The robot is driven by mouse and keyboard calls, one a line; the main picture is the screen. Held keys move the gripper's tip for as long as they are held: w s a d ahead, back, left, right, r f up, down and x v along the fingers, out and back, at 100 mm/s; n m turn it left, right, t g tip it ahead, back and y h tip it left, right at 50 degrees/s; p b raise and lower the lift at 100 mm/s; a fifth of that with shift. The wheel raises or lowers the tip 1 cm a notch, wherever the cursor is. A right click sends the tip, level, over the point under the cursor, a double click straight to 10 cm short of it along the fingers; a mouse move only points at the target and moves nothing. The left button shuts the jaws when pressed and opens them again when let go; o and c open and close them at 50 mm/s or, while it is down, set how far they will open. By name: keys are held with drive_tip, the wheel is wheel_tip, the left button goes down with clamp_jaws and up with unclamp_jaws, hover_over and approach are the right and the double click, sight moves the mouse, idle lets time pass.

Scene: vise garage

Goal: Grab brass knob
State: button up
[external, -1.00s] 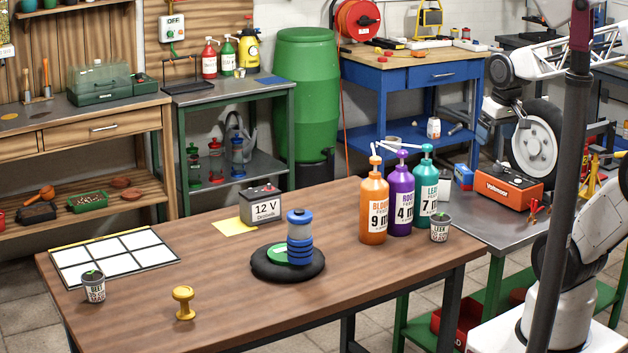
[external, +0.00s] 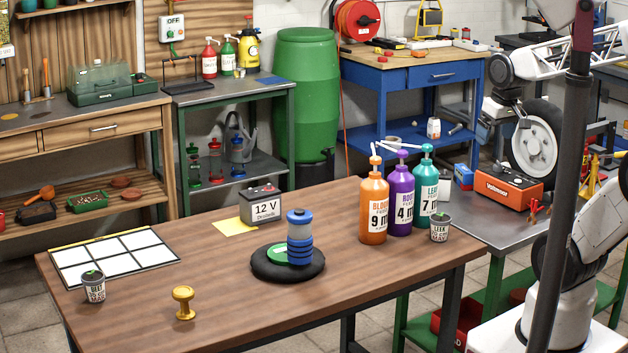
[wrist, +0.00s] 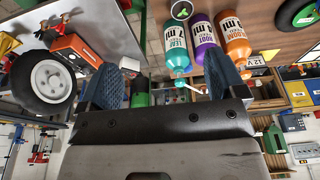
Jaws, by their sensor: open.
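The brass knob (external: 183,302) stands upright near the front left of the wooden table (external: 390,268) in the external view. It has a round top on a narrow stem and a wider base. It does not show in the wrist view. My gripper (wrist: 165,88) shows in the wrist view with its two dark blue textured fingers spread apart. It is open, with nothing between the fingers. In the external view my arm is at the right, far from the knob, and the fingers cannot be made out there.
Orange (external: 373,208), purple (external: 400,205) and teal (external: 426,190) pump bottles stand at the table's right. A blue-ringed cylinder (external: 299,238) sits on a black round base mid-table. A pot (external: 93,287), white grid (external: 110,258) and battery (external: 262,204) stand around. Table between knob and black base is clear.

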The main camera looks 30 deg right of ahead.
idle(0.3)
drive_tip(key=shift+c, duration=0.6)
